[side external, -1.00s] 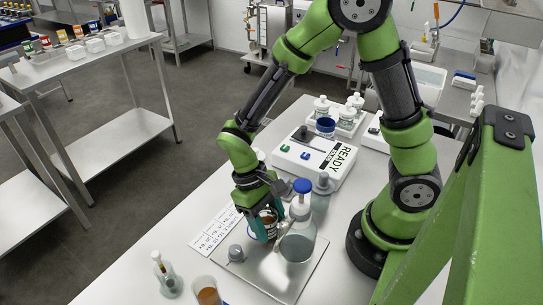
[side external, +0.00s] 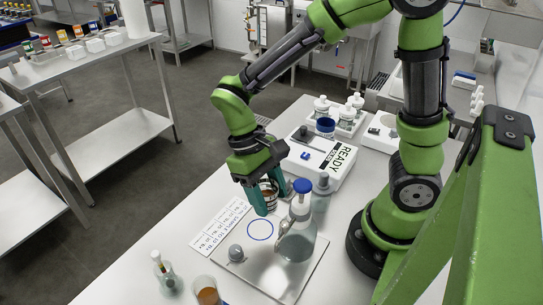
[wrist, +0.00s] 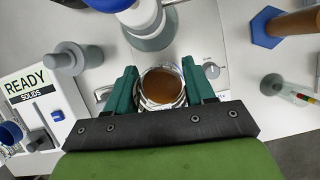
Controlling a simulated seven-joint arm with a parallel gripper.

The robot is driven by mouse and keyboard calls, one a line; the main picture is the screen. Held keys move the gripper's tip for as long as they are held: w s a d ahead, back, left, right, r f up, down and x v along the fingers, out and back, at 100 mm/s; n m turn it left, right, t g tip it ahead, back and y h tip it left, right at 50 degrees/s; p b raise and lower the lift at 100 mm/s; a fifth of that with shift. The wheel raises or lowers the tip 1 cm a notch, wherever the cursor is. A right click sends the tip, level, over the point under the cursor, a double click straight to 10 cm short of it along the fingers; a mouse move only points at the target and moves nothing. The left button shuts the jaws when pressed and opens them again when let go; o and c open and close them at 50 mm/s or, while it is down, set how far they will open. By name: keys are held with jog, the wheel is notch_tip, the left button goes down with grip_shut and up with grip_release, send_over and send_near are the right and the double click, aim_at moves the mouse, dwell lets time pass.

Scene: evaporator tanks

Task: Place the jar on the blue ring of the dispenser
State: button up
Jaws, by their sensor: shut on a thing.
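The jar (side external: 268,194) is a small clear jar with brown contents, partly hidden by the fingers. My gripper (side external: 269,202) has its teal fingers shut on it. In the wrist view the jar (wrist: 161,87) sits upright between both fingertips (wrist: 158,82). The blue ring (side external: 260,229) is an empty outline on the dispenser's metal plate (side external: 283,279). The jar is apart from the ring, above and slightly right of it in the side view. The dispenser's blue-capped bottle (side external: 297,240) stands right of the ring. I cannot make out the ring in the wrist view.
A grey knob (side external: 236,253) is at the plate's left. The white READY device (side external: 318,160) stands behind, with a tray of white-capped bottles (side external: 350,118) beyond. A stoppered flask (side external: 166,274) and a brown-filled beaker (side external: 207,292) stand at the front. A printed sheet (side external: 220,227) lies left.

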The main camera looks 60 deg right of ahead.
jog(key=shift+r, duration=0.4)
jog(key=shift+n, duration=0.6)
jog(key=shift+w+f, duration=0.3)
jog(key=shift+f, duration=1.05)
jog(key=shift+w+f, duration=0.25)
jog(key=shift+f, duration=1.15)
jog(key=shift+w+f, duration=0.3)
jog(key=shift+f, duration=1.05)
jog(key=shift+f, duration=0.55)
jog(key=o, duration=1.4)
